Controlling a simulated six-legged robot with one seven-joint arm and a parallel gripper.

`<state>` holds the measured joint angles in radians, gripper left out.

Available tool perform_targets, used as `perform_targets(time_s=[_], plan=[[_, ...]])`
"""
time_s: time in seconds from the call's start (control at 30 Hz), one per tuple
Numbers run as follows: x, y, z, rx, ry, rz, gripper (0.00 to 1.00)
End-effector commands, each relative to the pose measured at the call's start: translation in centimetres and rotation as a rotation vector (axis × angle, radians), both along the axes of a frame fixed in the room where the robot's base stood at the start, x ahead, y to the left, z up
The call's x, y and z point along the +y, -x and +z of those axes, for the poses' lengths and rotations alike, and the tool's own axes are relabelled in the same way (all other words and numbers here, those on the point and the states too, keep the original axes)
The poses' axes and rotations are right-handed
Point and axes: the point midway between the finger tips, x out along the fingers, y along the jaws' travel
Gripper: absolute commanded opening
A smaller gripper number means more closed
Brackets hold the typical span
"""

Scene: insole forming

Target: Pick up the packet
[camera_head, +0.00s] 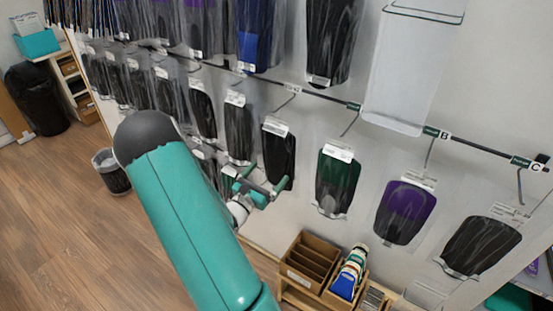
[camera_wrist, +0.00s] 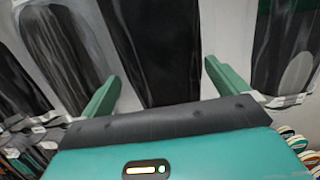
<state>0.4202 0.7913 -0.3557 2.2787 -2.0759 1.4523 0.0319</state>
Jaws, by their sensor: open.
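Clear packets with dark insoles hang in rows on wall hooks. One black packet (camera_head: 279,152) with a white label hangs just beyond my gripper (camera_head: 267,178) in the head view. In the wrist view, a black packet (camera_wrist: 155,40) fills the space ahead between the two green fingers of my gripper (camera_wrist: 163,70). The fingers are spread wide, with nothing clearly held. I cannot tell whether they touch the packet. Its lower end is hidden by my gripper in the wrist view. A green packet (camera_head: 337,182) hangs to the right.
A purple packet (camera_head: 404,212) and another black packet (camera_head: 480,246) hang farther right. A wooden organizer (camera_head: 307,262) stands below, beside several colored items. A dark rail (camera_head: 395,120) with letter tags crosses the wall. A bin (camera_head: 112,172) stands on the open wooden floor at left.

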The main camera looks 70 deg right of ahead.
Motion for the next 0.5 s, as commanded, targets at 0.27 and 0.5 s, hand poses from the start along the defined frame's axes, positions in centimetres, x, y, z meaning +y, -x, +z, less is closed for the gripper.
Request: perform_targets(time_s=[0.27, 0.5], plan=[[-3.1, 0.6, 0.6, -0.001, 0.0, -0.001, 0.98], [-3.1, 0.6, 0.6, 0.0, 0.0, 0.0, 0.91]])
